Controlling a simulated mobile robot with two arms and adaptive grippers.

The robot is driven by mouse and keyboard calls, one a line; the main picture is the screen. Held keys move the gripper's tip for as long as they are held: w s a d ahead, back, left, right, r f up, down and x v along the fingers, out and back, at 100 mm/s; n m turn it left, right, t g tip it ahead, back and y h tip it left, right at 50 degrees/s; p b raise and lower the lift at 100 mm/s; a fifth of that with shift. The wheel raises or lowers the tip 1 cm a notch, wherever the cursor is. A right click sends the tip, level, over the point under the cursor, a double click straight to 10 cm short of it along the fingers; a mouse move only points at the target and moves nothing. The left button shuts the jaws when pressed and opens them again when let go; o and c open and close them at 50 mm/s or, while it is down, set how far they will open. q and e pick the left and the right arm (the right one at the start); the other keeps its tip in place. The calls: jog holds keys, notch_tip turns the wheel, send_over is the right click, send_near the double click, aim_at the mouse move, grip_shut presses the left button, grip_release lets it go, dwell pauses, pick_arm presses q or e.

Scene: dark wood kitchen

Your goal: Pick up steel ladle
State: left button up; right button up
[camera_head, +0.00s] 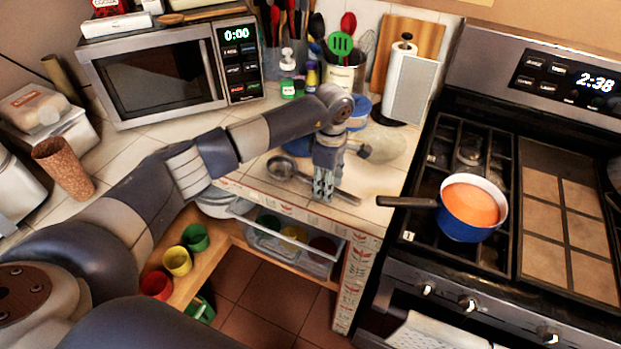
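The steel ladle (281,168) lies on the tiled counter near its front edge. Its bowl is at the left and its handle runs right and toward the front edge. My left arm reaches in from the left and its gripper (322,190) points down at the ladle's handle. The fingers cover the middle of the handle, whose end shows to their right. I cannot tell whether the fingers are closed around it or only over it. My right gripper is not in view.
A blue pot (470,222) of orange liquid sits on the stove, its handle (407,202) jutting left toward the counter. A paper towel holder (397,84), utensils and a microwave (168,70) stand behind. Below the counter are a clear drawer (291,245) and coloured cups (177,261).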

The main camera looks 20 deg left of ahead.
pick_arm(q)
jog(key=shift+c, duration=0.8)
grip_shut()
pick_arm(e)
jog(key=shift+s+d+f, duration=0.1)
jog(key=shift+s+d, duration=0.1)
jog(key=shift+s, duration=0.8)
pick_arm(q)
jog(key=shift+r, duration=0.15)
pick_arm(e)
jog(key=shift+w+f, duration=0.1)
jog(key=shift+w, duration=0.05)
